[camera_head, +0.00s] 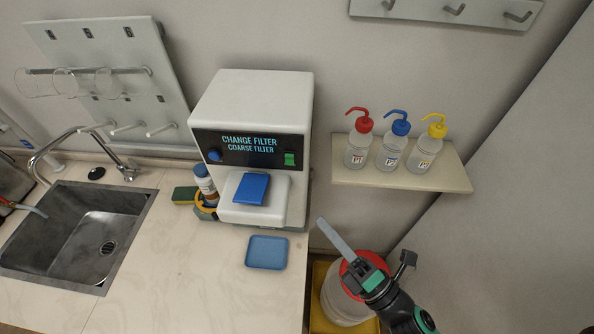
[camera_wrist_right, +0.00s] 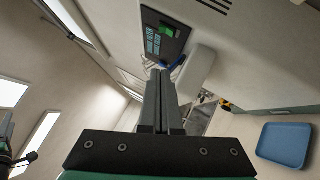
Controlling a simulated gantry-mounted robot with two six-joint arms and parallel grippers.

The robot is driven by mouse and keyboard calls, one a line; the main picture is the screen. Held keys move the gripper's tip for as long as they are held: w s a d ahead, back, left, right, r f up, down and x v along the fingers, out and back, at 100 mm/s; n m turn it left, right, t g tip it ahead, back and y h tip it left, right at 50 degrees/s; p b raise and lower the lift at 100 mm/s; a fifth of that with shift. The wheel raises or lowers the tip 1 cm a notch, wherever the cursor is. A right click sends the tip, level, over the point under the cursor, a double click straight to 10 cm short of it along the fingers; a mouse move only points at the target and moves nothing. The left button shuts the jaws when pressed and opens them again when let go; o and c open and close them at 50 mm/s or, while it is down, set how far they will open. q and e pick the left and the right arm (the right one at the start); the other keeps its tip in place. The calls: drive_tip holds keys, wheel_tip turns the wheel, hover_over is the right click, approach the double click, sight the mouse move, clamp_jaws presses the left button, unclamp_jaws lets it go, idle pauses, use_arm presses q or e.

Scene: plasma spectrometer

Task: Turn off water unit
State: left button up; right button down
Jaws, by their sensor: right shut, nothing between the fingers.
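The water unit (camera_head: 255,95) is a white box at the back right of the counter. Its black panel reads "CHANGE FILTER COARSE FILTER", with a blue knob (camera_head: 215,155) on the left and a green switch (camera_head: 290,159) on the right. The right wrist view also shows the dark panel (camera_wrist_right: 158,45) and the green switch (camera_wrist_right: 170,31). My right gripper (camera_head: 320,222) is shut and empty, right of the counter edge and below and right of the unit, apart from it. Its closed fingers (camera_wrist_right: 160,72) point toward the unit in the wrist view. I do not see my left gripper.
A blue tray (camera_head: 267,252) lies on the counter before the unit. A shelf (camera_head: 400,180) with red-, blue- and yellow-capped bottles is at right. A red-rimmed white bucket (camera_head: 340,300) stands below my right gripper. A sink (camera_head: 75,225) is at left.

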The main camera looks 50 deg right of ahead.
drive_tip(key=p, duration=0.5)
approach(290, 160)
drive_tip(key=w+a+r, duration=0.2)
drive_tip(key=w+a, duration=0.1)
drive_tip(key=w, duration=0.2)
drive_tip(key=d+p, duration=0.1)
drive_tip(key=w+d+p, duration=0.1)
drive_tip(key=p, duration=0.1)
drive_tip(key=shift+w+d+r, duration=0.15)
drive_tip(key=shift+d+r, duration=0.2)
drive_tip(key=shift+r, duration=0.05)
